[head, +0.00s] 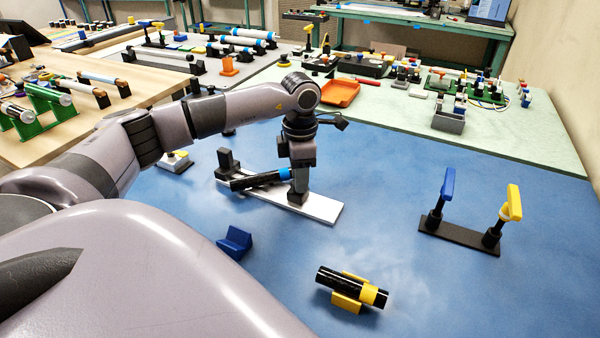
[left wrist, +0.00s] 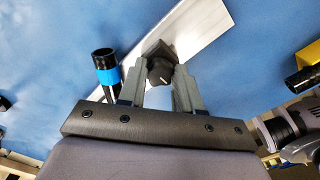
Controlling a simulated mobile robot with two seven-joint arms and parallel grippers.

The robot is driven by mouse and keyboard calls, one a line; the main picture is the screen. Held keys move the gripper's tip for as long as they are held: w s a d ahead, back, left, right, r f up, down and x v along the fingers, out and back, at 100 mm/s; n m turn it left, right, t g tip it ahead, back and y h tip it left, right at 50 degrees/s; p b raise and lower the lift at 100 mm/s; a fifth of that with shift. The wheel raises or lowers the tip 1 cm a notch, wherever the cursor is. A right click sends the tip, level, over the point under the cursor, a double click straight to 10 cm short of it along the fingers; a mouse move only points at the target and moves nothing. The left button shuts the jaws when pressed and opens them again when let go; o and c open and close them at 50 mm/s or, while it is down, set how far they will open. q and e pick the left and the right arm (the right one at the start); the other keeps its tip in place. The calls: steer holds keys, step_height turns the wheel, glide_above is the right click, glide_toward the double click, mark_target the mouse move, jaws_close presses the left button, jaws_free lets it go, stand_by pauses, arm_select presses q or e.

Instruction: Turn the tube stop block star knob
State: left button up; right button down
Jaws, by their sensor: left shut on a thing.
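A light metal base plate (head: 322,209) lies on the blue table, with a dark block (head: 226,160) standing at its left end. A black tube with a blue band (head: 262,179) lies along the plate. My left gripper (head: 298,197) points down at the right part of the plate. In the left wrist view its two fingers (left wrist: 165,85) are shut on a dark star knob (left wrist: 160,72) with a light mark. The tube end (left wrist: 105,70) is beside the left finger, apart from it. In the head view the gripper hides the knob. My right gripper is not in view.
A black tube with a yellow band (head: 345,284) rests on a yellow cradle at the front. A blue V-block (head: 235,242) lies at front left. A black stand with blue and yellow handles (head: 460,232) is at right. The table between them is clear.

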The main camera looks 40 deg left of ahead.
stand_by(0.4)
arm_select(q)
steer(key=o, duration=1.1)
steer(key=shift+c, duration=0.2)
steer(key=shift+r, duration=3.6)
